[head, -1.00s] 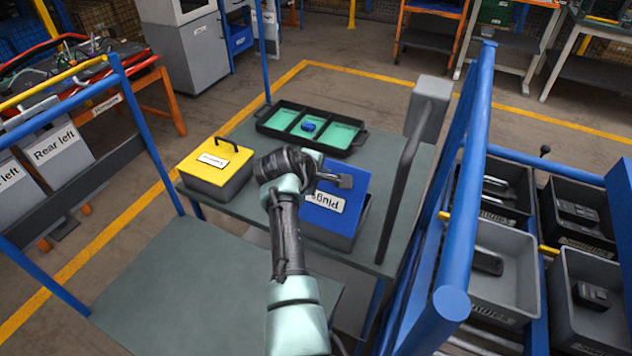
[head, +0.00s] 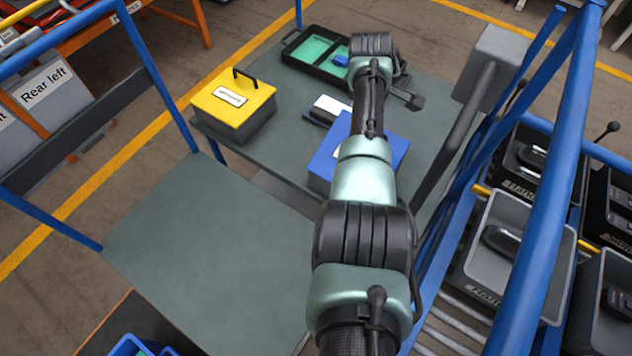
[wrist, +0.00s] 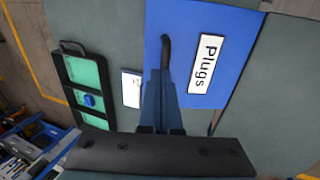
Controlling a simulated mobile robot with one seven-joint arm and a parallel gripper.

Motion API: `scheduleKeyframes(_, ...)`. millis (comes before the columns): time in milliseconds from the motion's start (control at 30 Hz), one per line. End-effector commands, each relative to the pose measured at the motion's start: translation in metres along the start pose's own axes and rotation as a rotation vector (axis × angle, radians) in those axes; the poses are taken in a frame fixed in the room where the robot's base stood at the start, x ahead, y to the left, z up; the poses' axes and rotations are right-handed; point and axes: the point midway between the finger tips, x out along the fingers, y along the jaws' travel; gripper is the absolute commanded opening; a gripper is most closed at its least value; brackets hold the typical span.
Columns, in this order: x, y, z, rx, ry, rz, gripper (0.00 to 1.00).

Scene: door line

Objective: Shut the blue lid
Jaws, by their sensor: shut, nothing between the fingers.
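The blue lid (head: 324,162) tops a box on the grey-green table, in the middle of the head view, partly hidden behind my arm. In the wrist view the lid (wrist: 205,85) faces me with a "Plugs" label and a dark handle (wrist: 166,50). I cannot tell whether it lies fully flat on its box.
A yellow-lidded box (head: 232,98) stands to the left. A black tray with green compartments (head: 312,48) is at the back. A small white-topped thing (head: 330,104) lies beside the blue lid. A grey post (head: 490,70) and blue rails (head: 545,170) stand close on the right.

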Motion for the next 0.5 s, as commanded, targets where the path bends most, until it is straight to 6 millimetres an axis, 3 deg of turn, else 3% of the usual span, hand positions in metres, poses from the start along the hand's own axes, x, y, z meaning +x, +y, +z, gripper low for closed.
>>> scheduleKeyframes(100,0.017,0.000,0.003,0.001,0.001,0.003,0.00)
scheduleKeyframes(500,0.050,0.010,0.004,0.001,0.000,0.004,0.00)
